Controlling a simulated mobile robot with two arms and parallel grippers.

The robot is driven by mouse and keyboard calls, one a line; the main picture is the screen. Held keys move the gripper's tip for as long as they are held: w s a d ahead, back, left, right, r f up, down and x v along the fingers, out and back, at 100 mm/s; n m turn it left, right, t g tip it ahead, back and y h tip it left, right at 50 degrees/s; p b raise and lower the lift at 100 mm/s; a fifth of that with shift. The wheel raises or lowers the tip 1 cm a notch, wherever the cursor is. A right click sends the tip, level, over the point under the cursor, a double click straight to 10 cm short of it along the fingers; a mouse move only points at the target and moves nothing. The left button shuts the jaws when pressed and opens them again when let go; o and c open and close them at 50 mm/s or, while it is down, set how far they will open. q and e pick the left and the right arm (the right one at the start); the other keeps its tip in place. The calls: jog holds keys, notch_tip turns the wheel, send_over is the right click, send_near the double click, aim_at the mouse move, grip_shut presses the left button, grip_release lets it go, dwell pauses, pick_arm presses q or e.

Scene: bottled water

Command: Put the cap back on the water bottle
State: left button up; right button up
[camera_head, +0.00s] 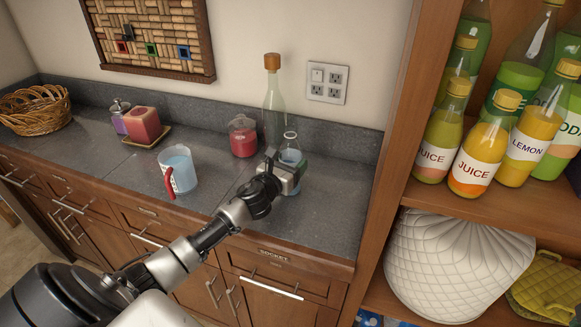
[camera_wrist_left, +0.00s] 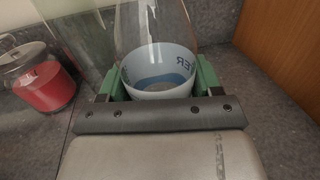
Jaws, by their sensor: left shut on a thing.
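The clear water bottle (camera_head: 291,154) stands on the grey counter near its right end, partly hidden by my left gripper. Its top shows no clear cap, and I cannot make out a loose cap anywhere. In the left wrist view the bottle's label (camera_wrist_left: 158,68) is white with blue lettering. My left gripper (camera_head: 289,172) is shut on the bottle. In the wrist view its green fingers (camera_wrist_left: 160,82) lie on either side of the label. My right gripper is not in view.
Behind the bottle stand a tall corked glass bottle (camera_head: 273,100) and a red jar (camera_head: 243,136). A measuring jug (camera_head: 178,169) with a red handle stands to the left. A tall wooden shelf (camera_head: 500,205) with juice bottles borders the counter's right. The front right counter is clear.

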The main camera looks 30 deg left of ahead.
aim_at(287, 134)
pick_arm(q)
jog(key=shift+r, duration=0.1)
notch_tip(287, 134, up, 10)
jog(key=shift+f+p, duration=0.1)
jog(key=shift+p, duration=0.55)
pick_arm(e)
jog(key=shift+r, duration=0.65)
pick_arm(q)
jog(key=o, duration=0.3)
jog(key=c, duration=0.6)
jog(key=shift+c, duration=0.2)
